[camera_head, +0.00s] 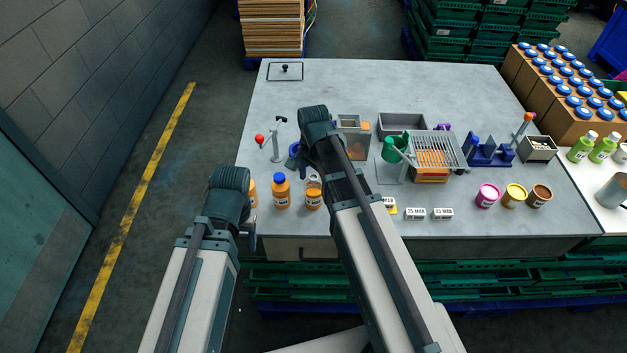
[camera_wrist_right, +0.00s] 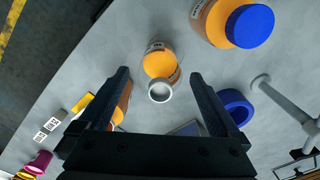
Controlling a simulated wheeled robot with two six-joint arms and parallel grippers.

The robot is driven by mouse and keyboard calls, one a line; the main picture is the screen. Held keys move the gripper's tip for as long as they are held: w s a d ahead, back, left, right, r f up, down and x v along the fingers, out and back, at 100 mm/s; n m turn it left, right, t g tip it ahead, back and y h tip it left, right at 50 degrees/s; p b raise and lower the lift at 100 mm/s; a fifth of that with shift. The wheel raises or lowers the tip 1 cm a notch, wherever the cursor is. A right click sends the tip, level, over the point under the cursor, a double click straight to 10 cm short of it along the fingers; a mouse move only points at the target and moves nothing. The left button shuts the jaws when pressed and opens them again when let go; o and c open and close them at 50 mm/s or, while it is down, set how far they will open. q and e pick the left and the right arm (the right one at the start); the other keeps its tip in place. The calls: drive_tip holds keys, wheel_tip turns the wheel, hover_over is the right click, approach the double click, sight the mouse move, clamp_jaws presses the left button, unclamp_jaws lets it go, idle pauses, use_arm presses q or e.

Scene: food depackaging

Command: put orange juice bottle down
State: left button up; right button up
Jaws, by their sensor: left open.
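An uncapped orange juice bottle (camera_head: 314,198) stands on the table near its front edge, its pale open neck upward. In the right wrist view the bottle (camera_wrist_right: 159,64) shows between and beyond my right fingertips. My right gripper (camera_wrist_right: 160,78) is open and empty; I see no contact with the bottle. In the head view it is mostly hidden by its arm, above the left part of the table. A blue-capped orange bottle (camera_head: 281,193) stands just left of the uncapped one. My left gripper (camera_head: 251,238) is open at the table's front left edge, largely hidden by its wrist.
Another orange bottle (camera_head: 252,193) is partly hidden behind my left arm. A stand with a red knob (camera_head: 260,139) is behind the bottles. A blue ring-like item (camera_wrist_right: 236,106) lies beside the right finger in the wrist view. Labelled blocks (camera_head: 415,213) and colored jars (camera_head: 487,195) are right.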

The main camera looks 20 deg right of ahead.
drive_tip(key=shift+r, duration=0.1)
wheel_tip(320, 180, up, 12)
drive_tip(key=p, duration=1.2)
drive_tip(key=s+a+n+h, duration=0.1)
drive_tip(key=s+a+n, duration=0.9)
drive_tip(key=s+n, duration=0.4)
drive_tip(key=shift+s+a+n, duration=0.2)
drive_tip(key=shift+a+n, duration=0.05)
drive_tip(key=shift+n, duration=0.75)
wheel_tip(320, 180, down, 13)
drive_tip(key=b, duration=1.3)
